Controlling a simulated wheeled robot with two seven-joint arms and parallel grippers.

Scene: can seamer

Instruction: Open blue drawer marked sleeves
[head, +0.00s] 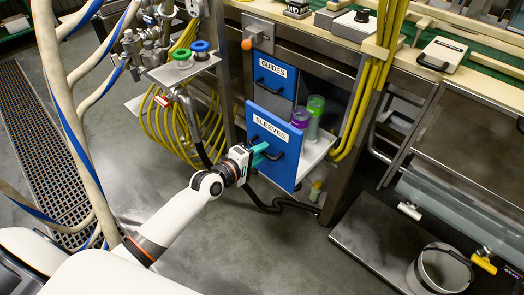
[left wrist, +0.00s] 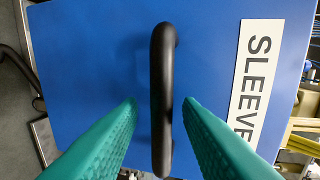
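The blue drawer front marked SLEEVES (head: 279,165) stands out from the cabinet, below the blue GUIDES front (head: 273,77). Behind it, the tray holds a purple sleeve (head: 300,117) and a green one (head: 315,106). In the left wrist view the blue front (left wrist: 90,60) fills most of the picture, with its black bar handle (left wrist: 163,70) near the middle. My left gripper (head: 259,153) is at the handle; its teal fingers (left wrist: 160,104) lie on either side of the bar, with a gap on both sides. My right gripper is not in view.
Yellow hoses (head: 375,90) run down a post right of the drawer. A shelf (head: 180,70) with green and blue rings and coiled yellow hose are at its left. A black hose (head: 275,207) lies below. Grey floor (head: 240,250) in front is mostly clear.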

